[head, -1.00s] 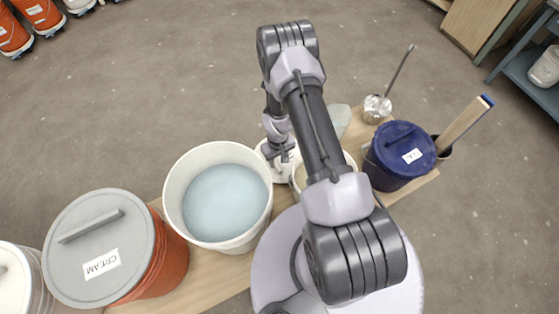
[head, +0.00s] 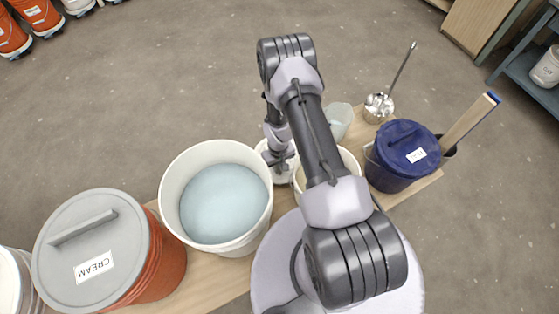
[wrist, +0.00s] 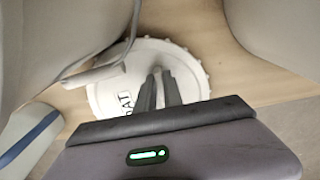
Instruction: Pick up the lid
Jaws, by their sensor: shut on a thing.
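The lid (wrist: 107,88) is white and round with a notched rim and partly hidden dark lettering. It lies flat in the wrist view, close to the wooden board, and I cannot tell whether it touches it. In the head view only parts of the lid (head: 284,180) show, between two pale buckets and behind my arm. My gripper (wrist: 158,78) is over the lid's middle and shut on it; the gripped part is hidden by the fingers. In the head view my gripper (head: 281,165) points down at the lid.
A white bucket of pale blue glaze (head: 225,205) stands close on the left, and a cream-coloured bucket (head: 350,160) close on the right. A blue lidded bucket (head: 395,165), a metal ladle (head: 379,105) and an orange bucket with a grey lid (head: 75,240) stand farther along the board (head: 215,272).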

